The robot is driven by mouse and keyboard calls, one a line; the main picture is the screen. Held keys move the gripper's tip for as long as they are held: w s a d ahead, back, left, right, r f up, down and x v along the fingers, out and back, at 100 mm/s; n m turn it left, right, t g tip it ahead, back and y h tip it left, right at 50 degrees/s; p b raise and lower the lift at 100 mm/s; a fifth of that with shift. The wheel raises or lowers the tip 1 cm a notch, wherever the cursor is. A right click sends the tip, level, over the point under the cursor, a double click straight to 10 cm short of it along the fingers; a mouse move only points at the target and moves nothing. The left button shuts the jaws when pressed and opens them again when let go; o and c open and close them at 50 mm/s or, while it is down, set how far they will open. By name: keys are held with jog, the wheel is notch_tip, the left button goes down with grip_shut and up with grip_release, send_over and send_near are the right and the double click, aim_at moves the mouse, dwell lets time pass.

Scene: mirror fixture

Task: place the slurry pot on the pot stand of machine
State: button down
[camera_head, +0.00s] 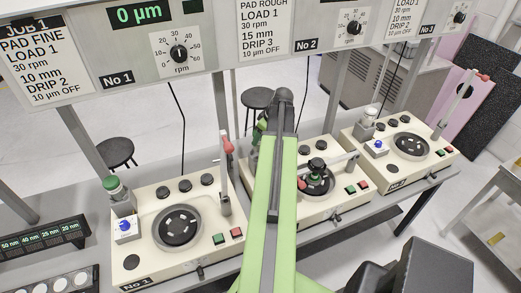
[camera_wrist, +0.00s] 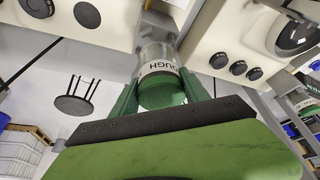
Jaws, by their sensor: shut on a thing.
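The slurry pot (camera_wrist: 158,68) is a clear cylinder with a green end and a label that ends in "OUGH", upside down in the wrist view. My gripper (camera_wrist: 160,92) is shut around its green end. In the head view my gripper (camera_head: 259,130) is at the back left corner of machine No 2 (camera_head: 290,207), mostly hidden by my arm. The pot stand of No 2 is hidden there. A grey part (camera_wrist: 157,25) shows just beyond the pot in the wrist view; I cannot tell whether the pot touches it.
Machine No 1 (camera_head: 150,250) is on the left with a green-capped pot (camera_head: 115,190) at its back corner. Upright levers (camera_head: 227,165) and the overhead panel (camera_head: 200,65) flank my arm.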

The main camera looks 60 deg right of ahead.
jog(key=shift+w+d+f, duration=0.15)
jog(key=shift+w, duration=0.1)
notch_tip(320, 180, down, 4)
jog(key=b, duration=0.4)
jog(key=shift+f, duration=0.2)
jog(key=shift+r, duration=0.2)
jog(key=shift+f, duration=0.2)
jog(key=c, duration=0.6)
grip_release()
jog(key=shift+o, duration=0.2)
jog(key=shift+r, duration=0.1)
jog(key=p+v, duration=1.1)
jog(key=v, duration=0.1)
